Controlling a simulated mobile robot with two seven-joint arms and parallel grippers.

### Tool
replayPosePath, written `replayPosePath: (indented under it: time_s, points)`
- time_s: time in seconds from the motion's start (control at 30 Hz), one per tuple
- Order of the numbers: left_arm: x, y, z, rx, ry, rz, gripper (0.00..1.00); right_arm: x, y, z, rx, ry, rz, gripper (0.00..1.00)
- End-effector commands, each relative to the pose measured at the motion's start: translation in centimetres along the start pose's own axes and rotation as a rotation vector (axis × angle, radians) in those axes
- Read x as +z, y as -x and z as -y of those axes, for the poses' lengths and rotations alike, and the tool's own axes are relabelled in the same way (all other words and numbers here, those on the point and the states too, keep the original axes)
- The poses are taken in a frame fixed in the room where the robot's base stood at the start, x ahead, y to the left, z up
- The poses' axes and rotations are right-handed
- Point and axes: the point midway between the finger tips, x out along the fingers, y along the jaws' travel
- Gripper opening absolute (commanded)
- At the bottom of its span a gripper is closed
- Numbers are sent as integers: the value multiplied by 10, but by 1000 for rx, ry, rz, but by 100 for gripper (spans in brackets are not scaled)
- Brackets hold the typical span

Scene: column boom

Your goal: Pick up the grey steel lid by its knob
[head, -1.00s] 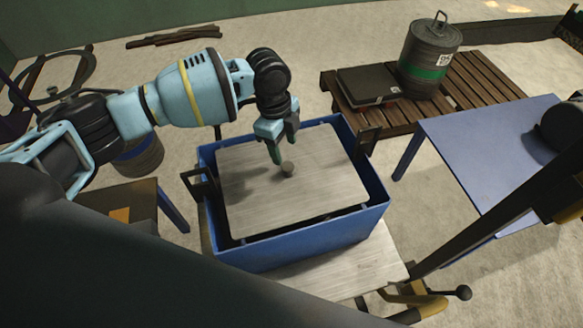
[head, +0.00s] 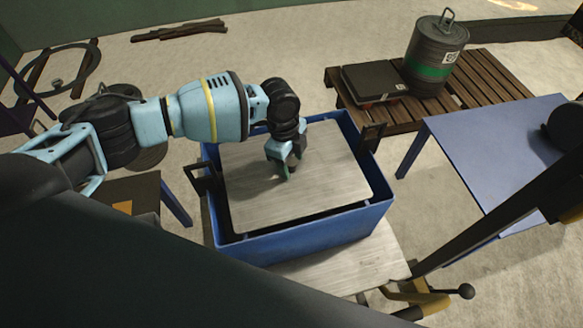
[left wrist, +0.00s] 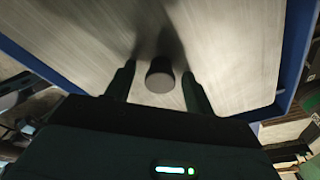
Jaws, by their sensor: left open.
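The grey steel lid (head: 325,180) lies flat inside the top of a blue crate (head: 310,225). Its dark round knob (left wrist: 160,76) shows in the left wrist view between the two fingers of my left gripper (left wrist: 158,84), with a gap on each side. In the head view my left gripper (head: 289,172) points down at the middle of the lid, open, and covers most of the knob. The fingertips are close to the lid; I cannot tell whether they touch it. I cannot make out my right gripper.
A wooden pallet (head: 480,88) at the back right bears a dark flat case (head: 372,84) and a grey canister with a green band (head: 436,58). A blue table (head: 490,150) stands to the right. Black handles stick up at the crate's ends.

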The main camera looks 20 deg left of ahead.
Motion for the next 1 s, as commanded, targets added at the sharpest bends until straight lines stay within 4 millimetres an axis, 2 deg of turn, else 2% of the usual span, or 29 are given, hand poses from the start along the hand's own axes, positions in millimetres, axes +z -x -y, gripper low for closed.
replayPosePath:
  time_s: [0.23, 0.27, 0.67, 1.0]
  points:
    - [0, -2, 0, 0, 0, 0, 54, -2, 0, 0, 0, 1, -2, 0]
    - [0, -2, 0, 0, 0, 1, 51, -2, 0, 0, 0, 1, -3, 0]
    - [0, -2, 0, 0, 0, 0, 0, -3, 0, -1, 1, 1, -6, 0]
    - [-2, 5, 2, -6, -1, -3, 0, -4, 0, -1, 1, 1, -6, 0]
